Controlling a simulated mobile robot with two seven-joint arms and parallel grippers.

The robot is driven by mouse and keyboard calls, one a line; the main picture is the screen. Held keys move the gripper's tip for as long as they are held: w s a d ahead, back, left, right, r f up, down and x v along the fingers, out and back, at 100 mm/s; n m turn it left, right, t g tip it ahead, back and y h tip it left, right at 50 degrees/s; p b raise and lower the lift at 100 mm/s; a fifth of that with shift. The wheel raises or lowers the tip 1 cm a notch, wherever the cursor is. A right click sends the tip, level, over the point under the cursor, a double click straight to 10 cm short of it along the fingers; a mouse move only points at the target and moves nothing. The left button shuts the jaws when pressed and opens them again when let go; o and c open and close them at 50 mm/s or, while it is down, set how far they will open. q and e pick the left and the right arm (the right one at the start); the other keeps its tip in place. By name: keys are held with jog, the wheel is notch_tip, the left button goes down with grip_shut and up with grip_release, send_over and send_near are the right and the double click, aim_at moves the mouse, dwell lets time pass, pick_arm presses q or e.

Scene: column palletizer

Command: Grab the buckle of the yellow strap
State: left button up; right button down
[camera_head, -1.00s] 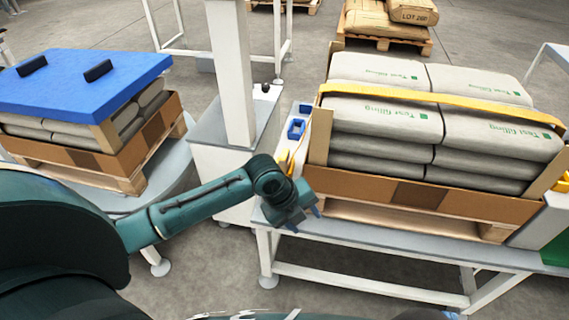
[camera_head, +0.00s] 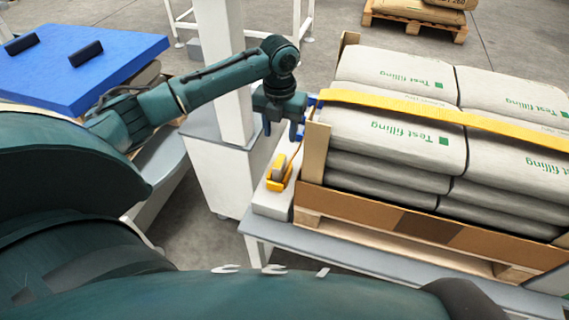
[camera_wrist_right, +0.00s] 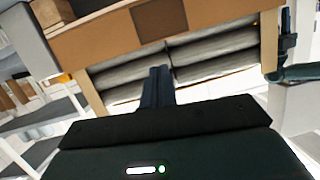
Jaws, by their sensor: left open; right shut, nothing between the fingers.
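The yellow strap (camera_head: 430,112) runs over the top layer of grey-white sacks. A yellow buckle-like piece with a grey part (camera_head: 278,172) sits on the white ledge at the left end of the load. My left gripper (camera_head: 281,131) is open and points down, above and beyond this piece, close to the load's left end. It looks empty and apart from the buckle. My right gripper (camera_wrist_right: 158,85) is shut and empty in the right wrist view, in front of the sacks. It is out of sight in the head view.
The sacks stand on a pallet with a brown cardboard edge (camera_head: 340,202) and wooden corner posts (camera_head: 314,155). A white column (camera_head: 222,70) rises behind my left arm. A blue lid (camera_head: 75,70) covers another pallet load at the left.

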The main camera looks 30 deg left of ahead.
aim_at(279, 161)
pick_arm(q)
jog(key=f+b, duration=0.1)
jog(key=f, duration=0.5)
jog(key=shift+s, duration=0.2)
jog(key=f+b, duration=0.1)
jog(key=f, duration=0.4)
jog(key=shift+s+f, duration=0.1)
jog(key=shift+s, duration=0.1)
jog(key=shift+c, duration=0.7)
jog(key=c, duration=0.8)
grip_shut()
pick_arm(e)
jog(key=f, duration=0.1)
jog(key=a+f+n, duration=0.1)
jog(key=f, duration=0.1)
jog(key=shift+w+g, duration=0.15)
jog(key=shift+g, duration=0.15)
